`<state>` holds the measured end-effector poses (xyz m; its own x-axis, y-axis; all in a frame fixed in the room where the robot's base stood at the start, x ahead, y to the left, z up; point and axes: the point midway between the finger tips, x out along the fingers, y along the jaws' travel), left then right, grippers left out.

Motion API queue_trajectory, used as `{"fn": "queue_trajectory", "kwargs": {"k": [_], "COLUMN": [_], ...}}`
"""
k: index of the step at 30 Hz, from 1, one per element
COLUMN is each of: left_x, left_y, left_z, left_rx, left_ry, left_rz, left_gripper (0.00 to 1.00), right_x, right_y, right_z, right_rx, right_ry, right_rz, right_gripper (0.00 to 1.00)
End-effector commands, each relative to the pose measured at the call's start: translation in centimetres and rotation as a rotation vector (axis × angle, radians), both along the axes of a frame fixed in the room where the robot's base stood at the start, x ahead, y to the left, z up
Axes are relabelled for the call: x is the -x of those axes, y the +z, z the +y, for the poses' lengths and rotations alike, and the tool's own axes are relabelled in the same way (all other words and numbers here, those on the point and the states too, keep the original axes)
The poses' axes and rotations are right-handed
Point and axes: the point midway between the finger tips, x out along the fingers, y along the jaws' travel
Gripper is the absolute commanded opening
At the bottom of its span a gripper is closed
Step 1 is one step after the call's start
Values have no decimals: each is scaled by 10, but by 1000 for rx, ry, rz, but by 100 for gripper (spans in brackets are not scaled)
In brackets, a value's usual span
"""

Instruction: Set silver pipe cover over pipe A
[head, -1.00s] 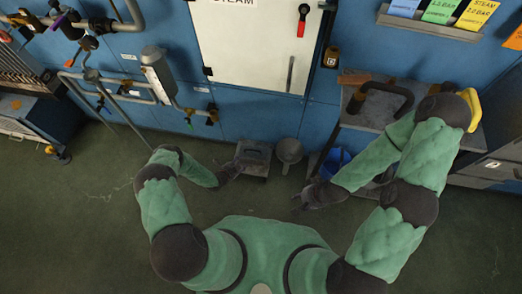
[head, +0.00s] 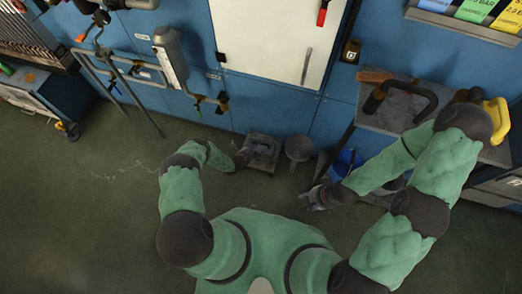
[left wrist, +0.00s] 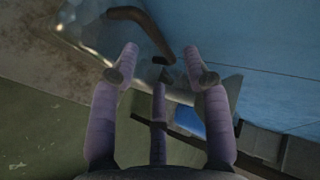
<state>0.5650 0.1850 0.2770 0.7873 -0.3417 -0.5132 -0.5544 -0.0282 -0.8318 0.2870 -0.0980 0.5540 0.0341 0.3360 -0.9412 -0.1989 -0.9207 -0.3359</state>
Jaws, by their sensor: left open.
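A silver-grey cylindrical cover-like piece (head: 170,57) hangs on the wall pipework (head: 140,72) at the upper left of the head view. I cannot tell whether it is the task's cover, and no pipe A label is readable. My left gripper (head: 243,158) is low in the middle, at the left side of a small grey stand (head: 264,152) on the floor. In the left wrist view its fingers (left wrist: 161,62) are spread and empty, before a shiny grey surface with a dark bent bar (left wrist: 140,30). My right gripper (head: 314,198) is low near a blue bucket; its fingers are too small to judge.
A grey bench (head: 400,107) at the right carries a dark bent handle-like piece and a yellow item (head: 497,119). A grey funnel-shaped thing (head: 299,149) and the blue bucket (head: 344,163) stand by the wall. The floor at the left is clear.

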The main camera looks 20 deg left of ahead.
Motion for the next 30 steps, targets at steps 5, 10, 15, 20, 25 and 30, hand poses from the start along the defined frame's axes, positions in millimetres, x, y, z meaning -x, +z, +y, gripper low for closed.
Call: {"fn": "queue_trajectory", "kwargs": {"k": [5,10,15,20,25,30], "left_x": [-18,-25,-25,-25,-25,-25], "left_y": [-15,-17,-16,-16,-16,-16], "left_z": [-6,-10,-9,-9,-9,-9], "left_rx": [0,1,1,1,1,1], "left_ry": [-1,-1,-1,0,0,1], "left_rz": [0,1,1,1,1,0], "left_gripper": [47,47,47,11,0,0], "right_x": [0,0,0,0,0,0], "right_y": [-17,-20,-19,-19,-19,-19], "right_z": [0,0,0,0,0,0], "right_rx": [0,0,0,0,0,0], "right_ry": [0,0,0,0,0,0], "right_rz": [0,0,0,0,0,0], "right_gripper": [40,40,40,40,40,40]}}
